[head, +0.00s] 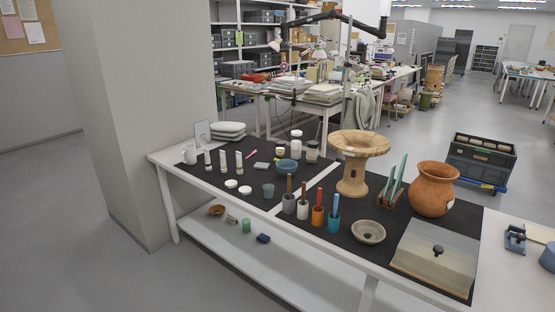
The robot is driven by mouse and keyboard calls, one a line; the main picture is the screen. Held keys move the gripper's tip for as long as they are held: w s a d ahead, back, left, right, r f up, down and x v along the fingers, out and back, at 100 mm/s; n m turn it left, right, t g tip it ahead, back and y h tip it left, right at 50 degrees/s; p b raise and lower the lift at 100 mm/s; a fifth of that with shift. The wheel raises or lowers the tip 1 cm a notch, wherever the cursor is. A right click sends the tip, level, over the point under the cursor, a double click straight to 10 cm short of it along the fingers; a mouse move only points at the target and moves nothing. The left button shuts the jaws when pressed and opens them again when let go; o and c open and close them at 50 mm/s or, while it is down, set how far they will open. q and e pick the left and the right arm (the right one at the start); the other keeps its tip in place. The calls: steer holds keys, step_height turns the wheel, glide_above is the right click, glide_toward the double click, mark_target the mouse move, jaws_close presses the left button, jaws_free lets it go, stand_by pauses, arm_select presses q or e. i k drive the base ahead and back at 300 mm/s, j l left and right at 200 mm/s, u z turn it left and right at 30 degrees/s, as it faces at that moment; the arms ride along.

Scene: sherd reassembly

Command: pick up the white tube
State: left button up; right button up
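Several small pale tubes stand upright in a row near the left end of the table: a left one (208,160), a middle one (223,161) and a right one (239,161). They look white with darker lower parts. Their labels are too small to read, so I cannot tell them apart by kind. They stand on the dark mat (330,177), a little apart from each other. Neither of my grippers shows in the head view.
Colored cups with upright tools, a tall stand (354,180) and an orange pot (433,190) fill the right. A pillar (150,120) rises behind the left end.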

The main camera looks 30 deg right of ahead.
mark_target(207, 162)
steer(key=i+j+z, duration=0.2)
steer(key=z, duration=0.3)
steer(key=i+j+z, duration=0.3)
steer(key=z, duration=0.15)
steer(key=i+j+z, duration=0.15)
steer(key=j+z, duration=0.35)
steer(key=i+j+z, duration=0.1)
steer(key=j+z, duration=0.4)
steer(key=l, duration=0.1)
